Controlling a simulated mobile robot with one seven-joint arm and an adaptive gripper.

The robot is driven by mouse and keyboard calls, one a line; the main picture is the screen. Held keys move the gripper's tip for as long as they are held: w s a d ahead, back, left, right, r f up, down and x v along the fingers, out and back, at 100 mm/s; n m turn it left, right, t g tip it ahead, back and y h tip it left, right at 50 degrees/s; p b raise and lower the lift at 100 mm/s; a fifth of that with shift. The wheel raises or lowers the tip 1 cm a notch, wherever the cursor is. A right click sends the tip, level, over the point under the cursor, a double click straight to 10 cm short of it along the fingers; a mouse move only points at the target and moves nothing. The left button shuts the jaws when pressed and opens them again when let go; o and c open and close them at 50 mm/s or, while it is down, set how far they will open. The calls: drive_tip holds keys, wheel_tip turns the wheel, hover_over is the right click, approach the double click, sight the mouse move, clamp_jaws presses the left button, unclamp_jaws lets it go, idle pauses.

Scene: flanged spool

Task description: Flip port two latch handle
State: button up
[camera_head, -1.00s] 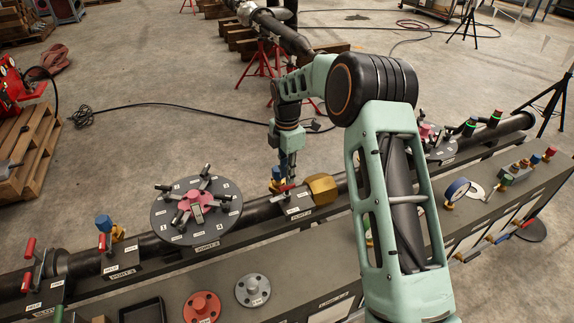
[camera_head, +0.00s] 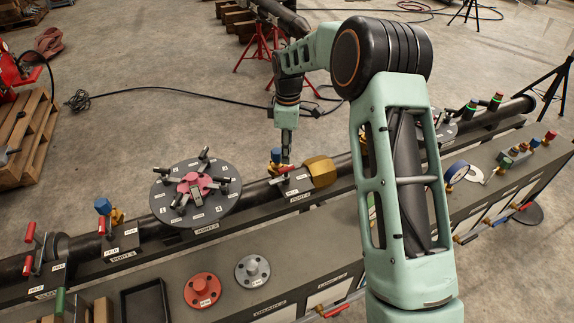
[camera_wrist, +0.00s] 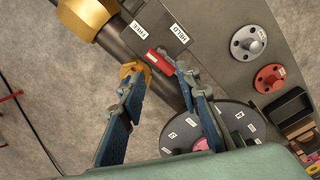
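The port two latch handle is a small red-gripped lever (camera_head: 288,168) on a dark block (camera_head: 297,184) on the black pipe. In the wrist view the red handle (camera_wrist: 160,62) lies against this block (camera_wrist: 157,27), which carries two white labels, one reading HELD. My gripper (camera_head: 286,156) points down over the handle in the head view. In the wrist view its two blue fingers (camera_wrist: 158,76) are apart, with the red handle between and just beyond the tips. I cannot tell whether a tip touches it. My gripper partly hides the handle in the head view.
A brass hex piece (camera_head: 321,171) sits right of the block, and a blue-capped brass fitting (camera_head: 276,158) stands behind it. A round dark plate (camera_head: 180,212) with a pink hub and several clamps is at left. Another red-handled latch (camera_head: 30,235) is farther left.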

sight(286, 167)
drive_tip(key=m, duration=0.3)
drive_tip(key=r+m, duration=0.1)
drive_tip(key=m, duration=0.2)
drive_tip(key=shift+s+d+r+m+b, duration=0.1)
drive_tip(key=shift+s+m+b, duration=0.05)
drive_tip(key=shift+m+b, duration=0.2)
drive_tip(key=m, duration=0.3)
drive_tip(key=shift+s+r, duration=0.1)
drive_tip(key=shift+r, duration=0.2)
drive_tip(key=f+m, duration=0.2)
drive_tip(key=m, duration=0.4)
drive_tip(key=f+m+t+b, duration=0.1)
drive_tip(key=f+m, duration=0.2)
drive_tip(key=m, duration=0.4)
drive_tip(key=f+m, duration=0.2)
drive_tip(key=m, duration=0.4)
drive_tip(key=shift+w+f+m+t+y+b, duration=0.2)
drive_tip(key=shift+f+m+t+y+b, duration=0.1)
drive_tip(key=shift+y+b, duration=0.1)
clamp_jaws()
